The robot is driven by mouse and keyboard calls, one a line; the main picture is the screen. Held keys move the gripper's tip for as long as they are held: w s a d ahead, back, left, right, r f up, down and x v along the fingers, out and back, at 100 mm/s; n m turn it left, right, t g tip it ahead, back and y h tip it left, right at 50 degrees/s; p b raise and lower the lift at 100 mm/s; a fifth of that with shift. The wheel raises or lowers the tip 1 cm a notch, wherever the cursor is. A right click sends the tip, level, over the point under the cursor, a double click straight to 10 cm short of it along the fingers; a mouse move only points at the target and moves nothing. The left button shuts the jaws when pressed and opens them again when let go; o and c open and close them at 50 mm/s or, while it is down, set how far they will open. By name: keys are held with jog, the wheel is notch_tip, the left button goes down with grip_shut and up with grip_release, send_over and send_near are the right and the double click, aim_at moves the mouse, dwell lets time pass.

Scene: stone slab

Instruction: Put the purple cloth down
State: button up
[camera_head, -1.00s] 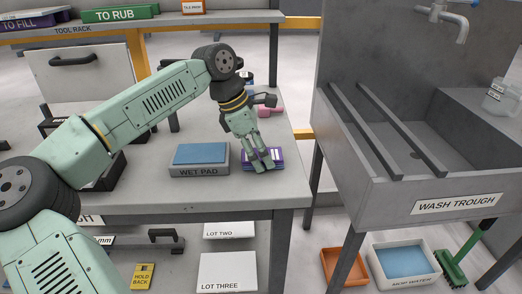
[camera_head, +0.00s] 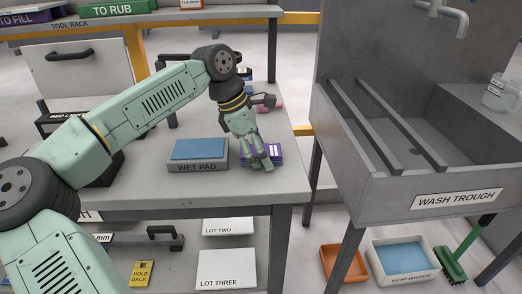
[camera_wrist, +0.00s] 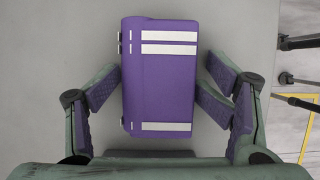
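The purple cloth (camera_head: 275,153) is a folded block with white stripes. It lies on the grey bench top, just right of the wet pad (camera_head: 200,160), near the bench's right end. The cloth fills the middle of the wrist view (camera_wrist: 160,85). My gripper (camera_head: 260,160) is low over the cloth and partly hides it in the head view. In the wrist view its fingers (camera_wrist: 162,78) are spread on either side of the cloth. A gap shows on the right; the left finger is very close to the cloth's edge, and contact there is unclear.
The wash trough (camera_head: 455,197) stands to the right, across a gap from the bench. A pink item (camera_head: 270,106) lies behind my gripper. The tool rack (camera_head: 75,25) is at the back. The mop water tray (camera_head: 405,262) and an orange tray (camera_head: 342,262) are on the floor.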

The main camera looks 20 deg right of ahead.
jog(key=shift+a, duration=0.1)
jog(key=v, duration=1.3)
jog(key=shift+d+r, duration=0.25)
jog(key=shift+d, duration=0.05)
